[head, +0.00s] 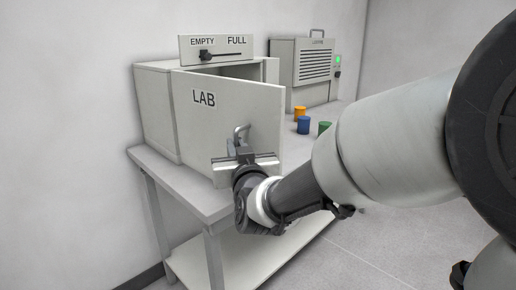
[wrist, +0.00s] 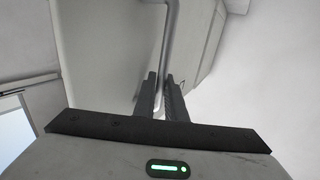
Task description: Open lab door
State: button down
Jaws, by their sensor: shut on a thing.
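The lab door (head: 205,122) is a light grey panel marked LAB on the front of a box cabinet (head: 155,112). It stands partly open, with a gap along its top and the cabinet behind it. A metal handle (head: 241,133) sticks out from the door's lower right part. My gripper (head: 236,152) is at the handle, in front of the door. In the wrist view my two dark fingers (wrist: 161,98) are closed around the handle bar (wrist: 171,40). The cabinet's inside is mostly hidden by the door.
The cabinet stands on a grey table (head: 150,157) with a lower shelf. An EMPTY/FULL slider panel (head: 215,47) sits on top. Behind is a vented machine (head: 302,70) with a green light. Orange (head: 299,113), blue (head: 304,125) and green (head: 324,127) containers stand right of the door.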

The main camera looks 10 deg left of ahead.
jog(key=shift+s+a, duration=0.4)
jog(key=c, duration=1.8)
grip_release()
jog(key=shift+h, duration=0.3)
